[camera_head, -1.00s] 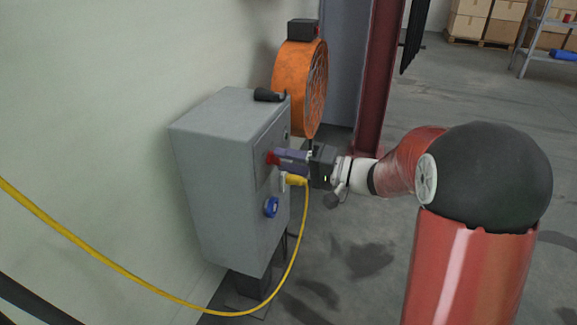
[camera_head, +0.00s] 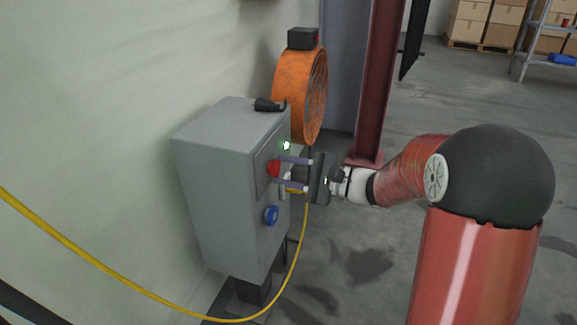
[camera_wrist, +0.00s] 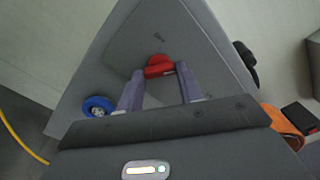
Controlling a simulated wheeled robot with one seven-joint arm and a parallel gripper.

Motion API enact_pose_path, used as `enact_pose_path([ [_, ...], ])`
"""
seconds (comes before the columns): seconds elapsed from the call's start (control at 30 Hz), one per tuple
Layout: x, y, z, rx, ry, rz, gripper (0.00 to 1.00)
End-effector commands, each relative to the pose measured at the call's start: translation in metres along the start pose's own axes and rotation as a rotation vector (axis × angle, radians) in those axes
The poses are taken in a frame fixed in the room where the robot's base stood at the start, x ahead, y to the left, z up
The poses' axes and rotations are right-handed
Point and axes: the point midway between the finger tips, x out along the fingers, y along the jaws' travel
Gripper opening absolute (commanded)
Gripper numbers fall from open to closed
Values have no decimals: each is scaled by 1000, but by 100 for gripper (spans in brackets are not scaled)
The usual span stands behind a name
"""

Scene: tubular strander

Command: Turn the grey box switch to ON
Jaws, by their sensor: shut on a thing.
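The grey box (camera_head: 215,185) stands against the wall at left-centre in the head view, and its front face fills much of the wrist view (camera_wrist: 120,52). A red switch knob (camera_head: 273,168) sits on a dark panel on that face; it also shows in the wrist view (camera_wrist: 158,62). My gripper (camera_head: 280,170) is at the face with its two purple fingers on either side of the red knob, shut on it; the wrist view shows the fingertips at the knob (camera_wrist: 160,71). The fingers partly hide the knob. A small light (camera_head: 286,145) above it glows green.
A blue round socket (camera_head: 271,215) is below the knob. A yellow cable (camera_head: 170,295) runs from the box front across the lower left. A black handle-like object (camera_head: 268,104) lies on the box top. An orange fan (camera_head: 297,90) stands behind.

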Motion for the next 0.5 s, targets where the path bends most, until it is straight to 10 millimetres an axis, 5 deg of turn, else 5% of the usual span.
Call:
enact_pose_path([
  [0.5, 0, 0, 0, 225, 1, 0, 14],
])
